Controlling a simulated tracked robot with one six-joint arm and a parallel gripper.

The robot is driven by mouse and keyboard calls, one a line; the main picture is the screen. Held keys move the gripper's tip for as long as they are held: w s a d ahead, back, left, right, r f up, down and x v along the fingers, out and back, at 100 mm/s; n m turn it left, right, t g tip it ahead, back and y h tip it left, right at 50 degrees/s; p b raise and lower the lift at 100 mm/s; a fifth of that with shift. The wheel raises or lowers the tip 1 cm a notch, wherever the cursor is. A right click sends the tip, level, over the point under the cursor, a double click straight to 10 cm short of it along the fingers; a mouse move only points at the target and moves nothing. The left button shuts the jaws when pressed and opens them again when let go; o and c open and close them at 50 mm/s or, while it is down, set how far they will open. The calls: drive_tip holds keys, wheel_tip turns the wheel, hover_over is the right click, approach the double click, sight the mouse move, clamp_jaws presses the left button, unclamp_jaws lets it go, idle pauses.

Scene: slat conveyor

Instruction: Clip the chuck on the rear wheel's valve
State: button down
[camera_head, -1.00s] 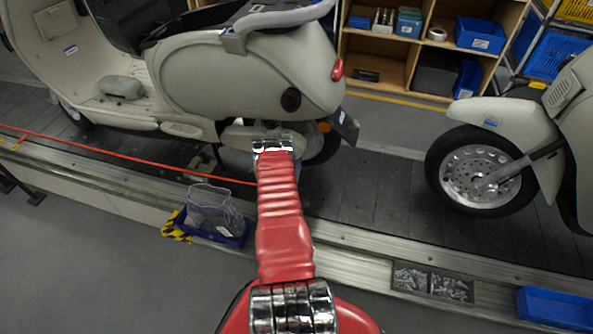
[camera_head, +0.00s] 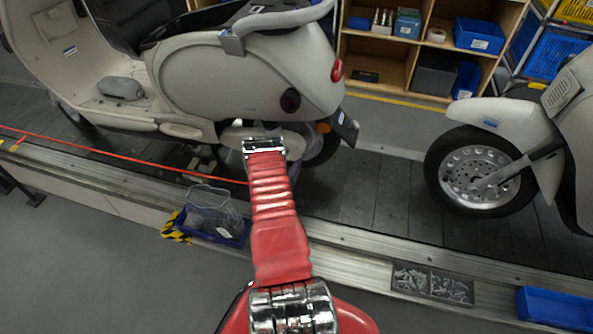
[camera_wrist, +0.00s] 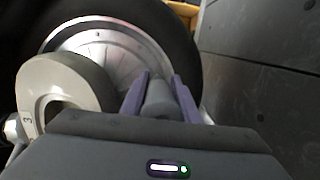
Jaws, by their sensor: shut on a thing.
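The rear wheel belongs to the cream scooter (camera_head: 235,75) on the conveyor. In the head view its dark tyre (camera_head: 323,150) shows only partly, behind my arm. In the wrist view the wheel's silver rim (camera_wrist: 115,42) and black tyre (camera_wrist: 178,22) fill the upper left and middle. My gripper (camera_wrist: 160,85) has purple fingers, shut on a grey rounded piece, which looks like the chuck (camera_wrist: 159,100). The fingers point at the rim, and the chuck's tip overlaps its lower edge. I cannot tell whether they touch. I cannot make out the valve. My arm hides the gripper in the head view.
A cream rounded housing (camera_wrist: 62,88) stands close left of my fingers. A red line (camera_head: 120,153) runs along the conveyor's near side towards my arm. A blue bin (camera_head: 232,236) sits by the conveyor edge. Another scooter's front wheel (camera_head: 465,190) stands at right. Dark slats between are clear.

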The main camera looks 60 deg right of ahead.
drive_tip(key=shift+w+d, duration=0.2)
drive_tip(key=shift+d, duration=1.1)
idle(1.4)
drive_tip(key=shift+s+a, duration=0.1)
drive_tip(key=shift+a, duration=0.6)
idle(0.3)
drive_tip(key=shift+w+d, duration=0.25)
drive_tip(key=shift+d, duration=0.75)
idle(1.5)
drive_tip(key=shift+s+a, duration=0.1)
drive_tip(key=shift+a, duration=0.6)
drive_tip(key=shift+s, duration=0.1)
idle(1.0)
